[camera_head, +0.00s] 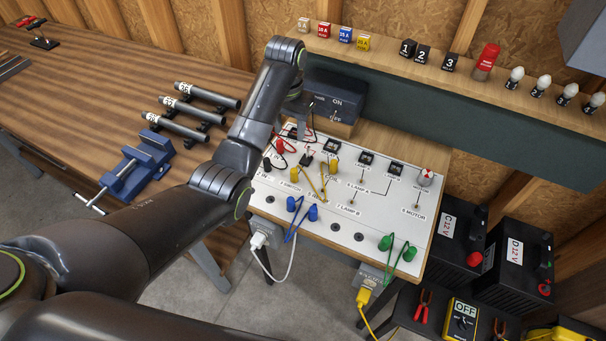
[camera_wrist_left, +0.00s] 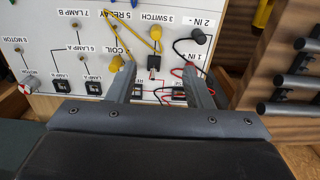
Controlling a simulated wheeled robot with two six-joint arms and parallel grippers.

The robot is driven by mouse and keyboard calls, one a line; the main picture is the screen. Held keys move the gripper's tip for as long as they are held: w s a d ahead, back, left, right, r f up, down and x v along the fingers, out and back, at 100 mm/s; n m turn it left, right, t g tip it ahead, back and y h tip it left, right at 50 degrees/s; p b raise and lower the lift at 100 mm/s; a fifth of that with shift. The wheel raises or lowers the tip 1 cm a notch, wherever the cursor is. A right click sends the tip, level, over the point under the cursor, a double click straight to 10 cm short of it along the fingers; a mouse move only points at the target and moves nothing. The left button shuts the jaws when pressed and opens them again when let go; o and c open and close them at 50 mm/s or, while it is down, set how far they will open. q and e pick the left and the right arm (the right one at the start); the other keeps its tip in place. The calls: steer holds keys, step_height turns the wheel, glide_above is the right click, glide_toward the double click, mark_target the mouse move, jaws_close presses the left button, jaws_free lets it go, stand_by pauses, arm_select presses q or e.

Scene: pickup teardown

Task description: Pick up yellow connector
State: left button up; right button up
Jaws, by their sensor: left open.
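A yellow lead with two yellow connectors is on the white circuit board (camera_head: 345,222). One yellow connector (camera_head: 295,173) is near the switch label and shows in the left wrist view (camera_wrist_left: 155,32). The other yellow connector (camera_wrist_left: 116,63) is near the coil label, right by the tip of the left-hand finger in the wrist view. My left gripper (camera_wrist_left: 160,67) is open, with its fingers over the board; a black part (camera_wrist_left: 154,62) shows between the fingertips. In the head view, my left arm partly hides the gripper. My right gripper is not in view.
Red and black leads lie close to the fingers. Blue (camera_head: 292,203) and green (camera_head: 386,243) connectors stand on the board's front half. A dark on/off box (camera_head: 335,98) is behind it. A blue vise (camera_head: 133,170) and pipes are on the left bench.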

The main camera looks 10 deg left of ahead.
arm_select(q)
steer(key=b, duration=0.5)
glide_above(294, 169)
step_height(294, 169, down, 5)
steer(key=f, duration=0.2)
steer(key=f+p, duration=0.1)
steer(key=f, duration=0.3)
steer(key=shift+s+a, duration=0.15)
steer(key=shift+a, duration=0.25)
steer(key=shift+d+f+p, duration=0.2)
steer(key=shift+f+p, duration=0.2)
steer(key=shift+f, duration=0.95)
steer(key=shift+d+f+p, duration=0.2)
steer(key=shift+f+p, duration=0.2)
steer(key=shift+f, duration=1.4)
jaws_close()
steer(key=shift+r, duration=0.1)
